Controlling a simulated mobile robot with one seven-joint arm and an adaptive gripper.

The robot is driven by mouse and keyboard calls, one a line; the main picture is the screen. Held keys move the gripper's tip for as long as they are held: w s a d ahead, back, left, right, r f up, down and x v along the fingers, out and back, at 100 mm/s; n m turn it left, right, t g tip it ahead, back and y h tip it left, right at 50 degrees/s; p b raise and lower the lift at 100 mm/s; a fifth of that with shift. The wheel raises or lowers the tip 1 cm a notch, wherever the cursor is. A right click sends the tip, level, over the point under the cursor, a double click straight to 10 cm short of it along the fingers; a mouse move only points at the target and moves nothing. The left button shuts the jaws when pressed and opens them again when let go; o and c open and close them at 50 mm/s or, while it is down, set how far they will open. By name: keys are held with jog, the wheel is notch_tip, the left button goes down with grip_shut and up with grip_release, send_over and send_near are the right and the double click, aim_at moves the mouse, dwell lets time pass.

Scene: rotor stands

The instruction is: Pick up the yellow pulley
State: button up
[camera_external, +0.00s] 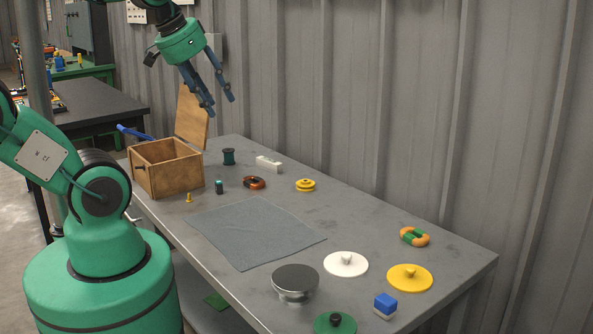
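The yellow pulley (305,185) is a small round grooved piece lying flat on the grey table, near its back edge and right of a red-orange round piece. My gripper (220,106) hangs high above the far part of the table, up and to the left of the pulley. Its two blue fingers are apart with nothing between them. A larger flat yellow disc with a knob (409,278) lies at the near right of the table.
An open wooden box (167,167) stands at the far left. A dark spool (228,157), white block (269,164) and red-orange round piece (254,183) lie near the pulley. A grey cloth (254,232) covers mid-table. A corrugated wall (375,100) runs behind.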

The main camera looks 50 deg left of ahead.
jog(key=shift+o, duration=0.5)
jog(key=o, duration=0.9)
jog(key=shift+c, duration=0.2)
